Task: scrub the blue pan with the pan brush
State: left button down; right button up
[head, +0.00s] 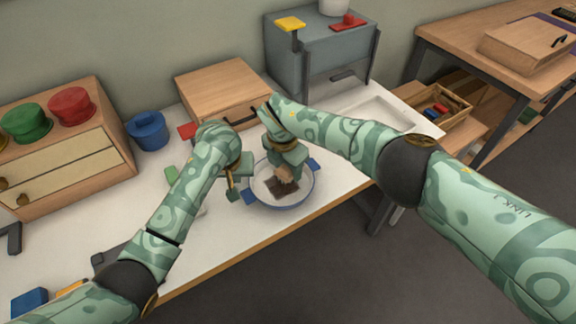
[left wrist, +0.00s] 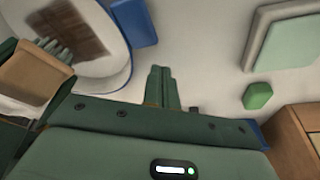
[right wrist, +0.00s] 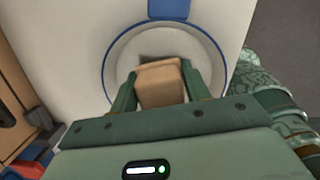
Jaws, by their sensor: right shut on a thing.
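The blue pan (head: 297,199) is a round pale pan with a blue rim and two blue handles, near the front edge of the white counter. A dark brown patch (head: 279,190) lies on its floor, partly hidden by the brush. My right gripper (right wrist: 157,88) is shut on the wooden block of the pan brush (right wrist: 160,84) over the pan. Bristles show under the brush block in the left wrist view (left wrist: 35,72); I cannot tell whether they touch the patch. My left gripper (left wrist: 162,88) is shut and empty, just left of the pan, beside one handle.
A blue pot (head: 148,131), a wooden drawer unit (head: 70,165) and a wooden box (head: 222,88) stand behind. A grey stand (head: 318,50) is at the back. A green block (left wrist: 258,95) lies near my left gripper. A sink basin (head: 378,117) is right.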

aim_at(277, 178)
pick_arm(q)
jog(key=shift+f, duration=1.05)
pick_arm(e)
jog(key=shift+s+a+f, duration=0.1)
jog(key=shift+s+a, duration=0.4)
jog(key=shift+a, duration=0.3)
jog(key=shift+s+a+f, duration=0.1)
jog(key=shift+s+a, duration=0.35)
jog(key=shift+a, duration=0.35)
jog(key=shift+f, duration=0.1)
